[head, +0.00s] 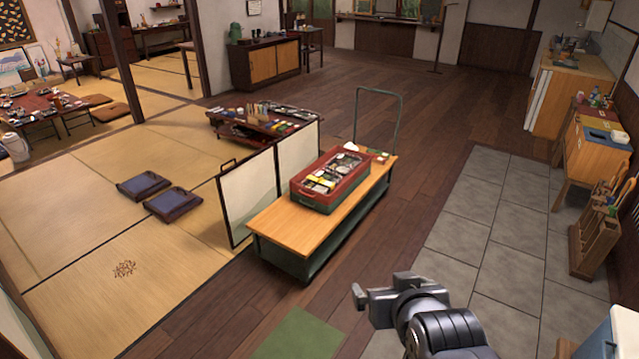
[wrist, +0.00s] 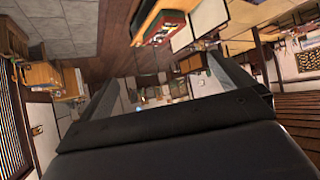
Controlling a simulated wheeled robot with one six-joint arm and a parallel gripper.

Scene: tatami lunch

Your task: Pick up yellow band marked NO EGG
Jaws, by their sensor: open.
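A small yellow strip (head: 320,180) lies among other items in a red and green crate (head: 300,203) on a low wooden-topped trolley (head: 285,229). It may be the yellow band, but it is too small for me to read any marking. My gripper (head: 362,297) is in the lower part of the head view, in front and to the right of the trolley, well apart from the crate. In the wrist view my gripper (wrist: 168,78) shows two spread fingers with nothing between them. The crate also shows at the top of that tilted view (wrist: 172,20); the strip cannot be made out there.
A folding screen (head: 250,203) stands against the trolley's left side, with a low table (head: 225,128) holding many small items behind it. A wooden rack (head: 592,245) and counters line the right.

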